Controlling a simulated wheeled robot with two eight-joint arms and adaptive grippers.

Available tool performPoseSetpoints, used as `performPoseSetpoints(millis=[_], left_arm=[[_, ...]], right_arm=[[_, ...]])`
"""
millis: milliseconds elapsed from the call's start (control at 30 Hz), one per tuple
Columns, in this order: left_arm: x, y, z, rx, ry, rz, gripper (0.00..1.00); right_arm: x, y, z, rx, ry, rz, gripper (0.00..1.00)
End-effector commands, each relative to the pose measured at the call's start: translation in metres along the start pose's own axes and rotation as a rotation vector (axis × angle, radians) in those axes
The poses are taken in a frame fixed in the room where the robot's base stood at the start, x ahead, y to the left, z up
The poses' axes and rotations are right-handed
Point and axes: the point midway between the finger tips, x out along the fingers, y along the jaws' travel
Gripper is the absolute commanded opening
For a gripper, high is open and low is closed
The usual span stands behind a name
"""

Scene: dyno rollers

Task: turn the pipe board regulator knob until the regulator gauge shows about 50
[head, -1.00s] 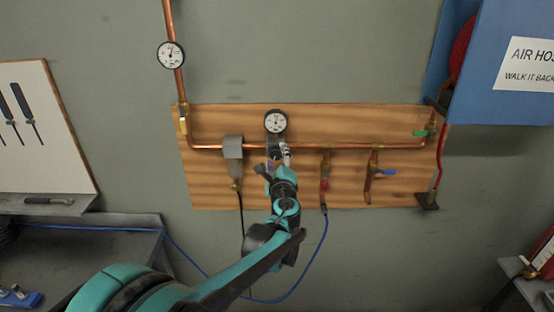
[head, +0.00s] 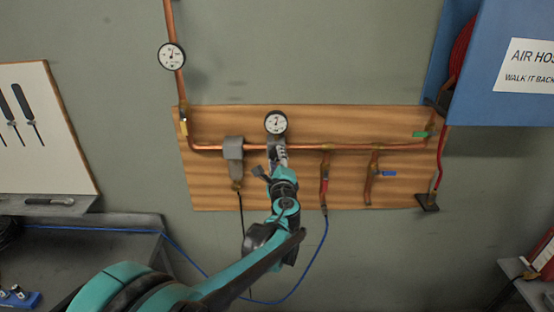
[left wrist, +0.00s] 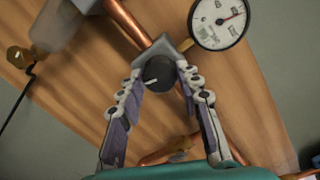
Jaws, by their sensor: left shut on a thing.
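The regulator knob (left wrist: 158,73) is dark and round with a pale mark, and sits below the regulator body in the left wrist view. My left gripper (left wrist: 161,78) has one finger on each side of it and is shut on it. The regulator gauge (head: 276,122) is a white round dial on the pipe board (head: 400,120), just above my gripper in the head view. The gauge also shows at the top of the left wrist view (left wrist: 218,20), its needle pointing to the picture's upper right. Its numbers are too small to read surely. My right gripper is not in view.
A copper pipe (head: 350,147) runs across the board. A second gauge (head: 171,56) is on the upright pipe. A blue hose (head: 318,245) hangs below.

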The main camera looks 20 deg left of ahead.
Motion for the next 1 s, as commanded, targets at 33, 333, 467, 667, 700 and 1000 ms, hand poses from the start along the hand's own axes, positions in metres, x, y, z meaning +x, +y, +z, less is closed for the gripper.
performPoseSetpoints(millis=[33,333,467,667,700,1000], left_arm=[[0.0001,-0.0004,0.0007,-0.030,0.001,0.002,0.06],[0.0002,-0.0008,0.0012,-0.279,0.010,0.017,0.06],[0.0002,-0.0008,0.0015,-0.386,0.015,0.024,0.06],[0.0003,-0.0006,0.0018,-0.523,0.019,0.032,0.06],[0.0003,-0.0006,0.0019,-0.545,0.020,0.033,0.06],[0.0002,-0.0003,0.0018,-0.651,0.024,0.040,0.06]], right_arm=[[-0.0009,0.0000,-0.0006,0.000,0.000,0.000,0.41],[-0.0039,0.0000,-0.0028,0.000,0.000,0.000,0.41],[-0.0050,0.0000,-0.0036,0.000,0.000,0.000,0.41],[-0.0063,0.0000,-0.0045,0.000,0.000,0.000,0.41],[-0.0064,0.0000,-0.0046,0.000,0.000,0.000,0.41],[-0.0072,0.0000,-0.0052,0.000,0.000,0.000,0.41]])
